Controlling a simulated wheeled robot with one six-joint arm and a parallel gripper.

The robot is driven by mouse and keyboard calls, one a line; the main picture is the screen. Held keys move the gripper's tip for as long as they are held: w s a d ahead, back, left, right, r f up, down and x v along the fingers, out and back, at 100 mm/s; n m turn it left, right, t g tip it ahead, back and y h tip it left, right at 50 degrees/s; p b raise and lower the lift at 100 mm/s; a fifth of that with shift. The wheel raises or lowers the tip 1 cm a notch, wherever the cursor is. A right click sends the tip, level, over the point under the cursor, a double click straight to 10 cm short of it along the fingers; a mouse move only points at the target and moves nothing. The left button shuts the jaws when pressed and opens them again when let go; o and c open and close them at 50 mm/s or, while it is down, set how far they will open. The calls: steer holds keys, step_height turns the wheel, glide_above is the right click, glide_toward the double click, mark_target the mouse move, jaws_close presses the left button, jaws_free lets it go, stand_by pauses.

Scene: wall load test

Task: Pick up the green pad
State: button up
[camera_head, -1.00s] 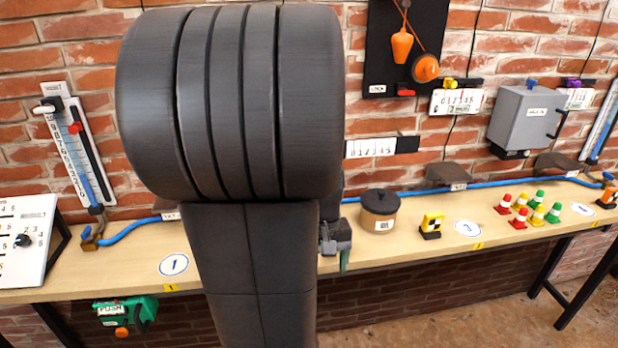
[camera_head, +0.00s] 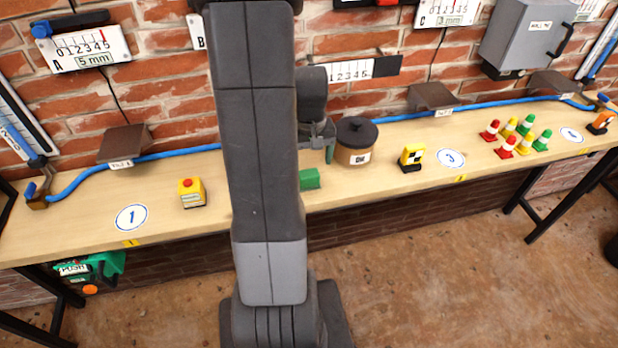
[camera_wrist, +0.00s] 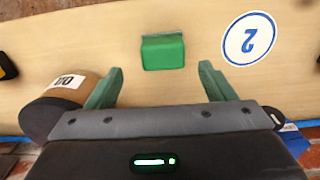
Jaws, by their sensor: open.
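The green pad (camera_head: 310,179) is a small block lying on the wooden bench (camera_head: 365,178), just right of my arm in the head view. In the wrist view the green pad (camera_wrist: 163,52) lies ahead of my fingertips, roughly centred between them. My gripper (camera_wrist: 161,68) is open, with its two green fingers apart and nothing between them. In the head view my gripper (camera_head: 321,142) is partly hidden behind my arm, above and behind the pad. I cannot tell its exact height over the bench.
A brown pot with a dark lid (camera_head: 355,140) stands close by the gripper; it also shows near the left finger in the wrist view (camera_wrist: 55,103). A yellow-black marker block (camera_head: 411,158), several cones (camera_head: 515,135) and a yellow button box (camera_head: 192,193) stand on the bench. A blue hose (camera_head: 400,117) runs behind.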

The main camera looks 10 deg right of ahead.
mark_target(309, 172)
steer(key=shift+s+a+f+p, duration=0.1)
steer(key=shift+f+p, duration=0.15)
steer(key=shift+f, duration=1.2)
steer(key=shift+s+a+f+p, duration=0.1)
steer(key=shift+f+p, duration=0.15)
steer(key=shift+f, duration=1.15)
steer(key=c, duration=1.1)
steer(key=shift+w+r, duration=0.1)
steer(key=shift+r, duration=0.05)
step_height(309, 172, up, 10)
steer(key=shift+f+b, duration=0.1)
steer(key=shift+b, duration=0.3)
steer(key=shift+o, duration=1.4)
steer(key=shift+c, duration=0.8)
